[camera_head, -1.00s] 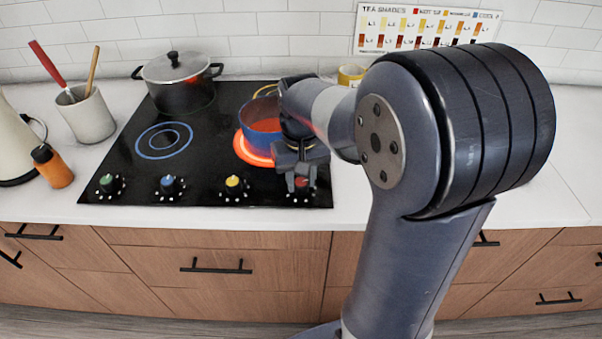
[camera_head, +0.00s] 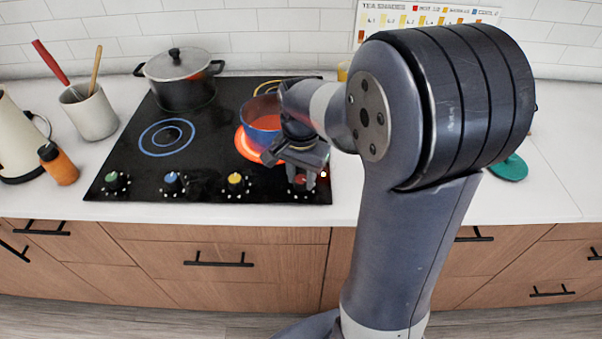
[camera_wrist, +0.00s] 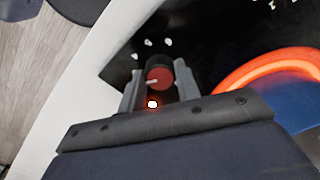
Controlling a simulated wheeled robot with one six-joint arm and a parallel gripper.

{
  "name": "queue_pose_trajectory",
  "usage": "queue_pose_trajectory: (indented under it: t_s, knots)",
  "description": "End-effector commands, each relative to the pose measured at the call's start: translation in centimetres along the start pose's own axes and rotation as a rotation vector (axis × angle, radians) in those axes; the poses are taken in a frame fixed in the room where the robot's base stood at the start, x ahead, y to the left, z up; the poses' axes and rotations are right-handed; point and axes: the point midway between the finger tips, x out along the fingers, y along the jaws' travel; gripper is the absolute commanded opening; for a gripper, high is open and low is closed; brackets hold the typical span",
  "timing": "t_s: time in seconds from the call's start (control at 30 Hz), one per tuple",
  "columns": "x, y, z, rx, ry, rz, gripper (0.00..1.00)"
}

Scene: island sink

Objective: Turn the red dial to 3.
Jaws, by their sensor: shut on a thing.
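The red dial (camera_wrist: 160,76) is the rightmost of the knobs along the front edge of the black cooktop (camera_head: 215,130). In the wrist view its red face with a pale pointer mark sits between the two fingers of my gripper (camera_wrist: 157,92). My gripper is shut on the dial; in the head view my gripper (camera_head: 302,178) comes down over it and hides much of the dial (camera_head: 301,180). A lit spot glows close to the dial. White marks ring it, but their numbers are too small to read.
A blue pot (camera_head: 262,118) stands on the glowing red-orange burner (camera_head: 246,147) right behind my gripper. Green (camera_head: 112,178), blue (camera_head: 170,179) and yellow (camera_head: 235,179) dials lie to the left. A lidded grey pot (camera_head: 180,80) stands at the back left.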

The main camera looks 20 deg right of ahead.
Motion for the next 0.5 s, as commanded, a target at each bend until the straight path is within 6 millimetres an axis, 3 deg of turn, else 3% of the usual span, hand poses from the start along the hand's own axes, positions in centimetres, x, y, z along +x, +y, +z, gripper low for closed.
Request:
queue_pose_trajectory:
  t_s: [0.5]
  knots:
    - [-0.01,-0.01,-0.03,0.061,0.001,-0.001,0.09]
